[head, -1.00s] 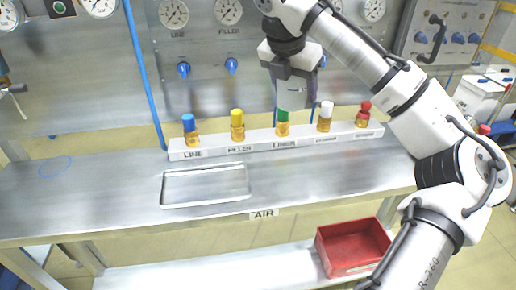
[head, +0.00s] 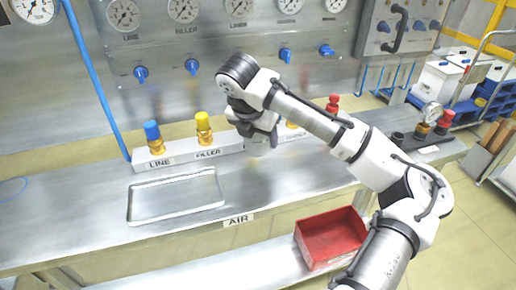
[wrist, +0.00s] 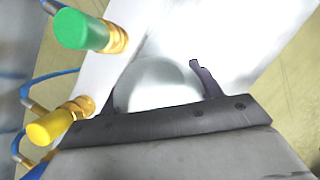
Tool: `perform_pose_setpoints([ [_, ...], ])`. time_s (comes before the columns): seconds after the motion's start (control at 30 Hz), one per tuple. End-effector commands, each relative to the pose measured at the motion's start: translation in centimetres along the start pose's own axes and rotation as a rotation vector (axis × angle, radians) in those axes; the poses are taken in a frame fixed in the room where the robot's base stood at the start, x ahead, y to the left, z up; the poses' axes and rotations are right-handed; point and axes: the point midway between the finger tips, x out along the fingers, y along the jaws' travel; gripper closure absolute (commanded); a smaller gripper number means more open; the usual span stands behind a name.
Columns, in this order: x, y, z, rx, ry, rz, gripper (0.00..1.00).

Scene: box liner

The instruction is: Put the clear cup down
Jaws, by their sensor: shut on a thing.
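The clear cup (wrist: 160,82) is a pale, see-through round shape between the two dark fingers of my gripper (wrist: 158,88) in the wrist view. My gripper is shut on it. In the head view my gripper (head: 258,140) is low over the metal bench (head: 300,172), in front of the valve rail and to the right of the tray. A faint pale part of the cup (head: 257,149) shows under it. I cannot tell whether the cup's bottom touches the bench.
A white rail (head: 178,155) holds capped valves, among them blue (head: 152,132), yellow (head: 203,124) and red (head: 333,104). A shallow metal tray (head: 176,197) lies on the bench at left. A red bin (head: 331,238) stands on the lower shelf.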

Motion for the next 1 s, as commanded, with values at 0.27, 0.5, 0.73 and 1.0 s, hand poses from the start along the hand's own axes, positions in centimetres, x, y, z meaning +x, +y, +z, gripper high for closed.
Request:
perform_pose_setpoints([
  [0.27,2.3,0.0,-1.0,-0.002,0.001,0.000,0.57],
  [0.5,4.4,0.0,-1.9,-0.001,-0.001,0.000,0.57],
  [0.73,4.6,0.0,-1.9,-0.001,-0.001,0.000,0.57],
  [1.0,4.7,0.0,-2.0,-0.001,-0.001,0.000,0.27],
])
